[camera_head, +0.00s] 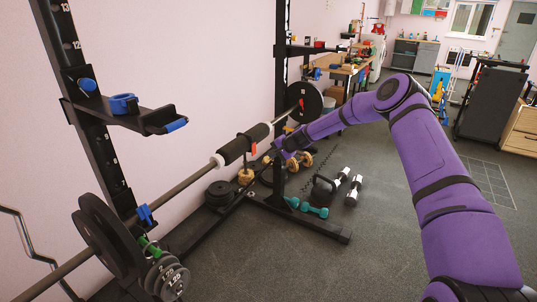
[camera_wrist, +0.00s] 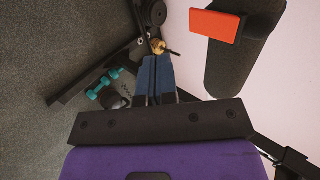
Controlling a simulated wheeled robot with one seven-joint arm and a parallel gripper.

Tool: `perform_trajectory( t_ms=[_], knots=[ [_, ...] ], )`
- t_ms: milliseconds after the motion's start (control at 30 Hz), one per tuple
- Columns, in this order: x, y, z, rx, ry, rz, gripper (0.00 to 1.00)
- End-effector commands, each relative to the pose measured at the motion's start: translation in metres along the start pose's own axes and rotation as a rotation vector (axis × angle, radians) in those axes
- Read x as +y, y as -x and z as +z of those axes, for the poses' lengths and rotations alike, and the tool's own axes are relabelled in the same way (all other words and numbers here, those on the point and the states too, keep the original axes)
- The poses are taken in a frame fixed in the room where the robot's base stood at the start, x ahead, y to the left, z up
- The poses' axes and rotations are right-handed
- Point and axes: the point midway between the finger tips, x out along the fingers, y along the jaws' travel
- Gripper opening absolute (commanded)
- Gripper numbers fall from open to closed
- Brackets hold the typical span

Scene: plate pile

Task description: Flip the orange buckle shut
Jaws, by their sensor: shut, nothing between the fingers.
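In the wrist view the buckle (camera_wrist: 214,25) is a flat orange flap against the dark foam roll (camera_wrist: 234,72) at upper right. It seems to stick out from the pad, but its exact angle is hard to tell. My gripper (camera_head: 276,147) is just right of the buckle in the head view. In the wrist view my gripper (camera_wrist: 155,58) has its fingers together and empty, left of and below the flap, with a visible gap between them.
Weight plates (camera_head: 103,240) load the bar's near end. Teal dumbbells (camera_head: 314,210) and a kettlebell (camera_head: 323,190) lie on the floor.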

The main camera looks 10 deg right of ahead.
Motion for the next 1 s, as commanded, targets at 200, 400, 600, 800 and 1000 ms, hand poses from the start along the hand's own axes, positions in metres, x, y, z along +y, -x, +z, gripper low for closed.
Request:
perform_trajectory(
  t_ms=[200,400,600,800,1000],
  knots=[
    [0.025,0.028,-0.001,0.000,-0.004,0.000,0.00],
    [0.044,0.048,0.000,0.000,-0.003,0.000,0.00],
    [0.052,0.058,0.001,-0.001,-0.001,0.000,0.00],
    [0.054,0.059,0.001,-0.001,0.000,0.000,0.00],
    [0.054,0.059,0.001,-0.001,0.000,0.000,0.00]
  ],
)
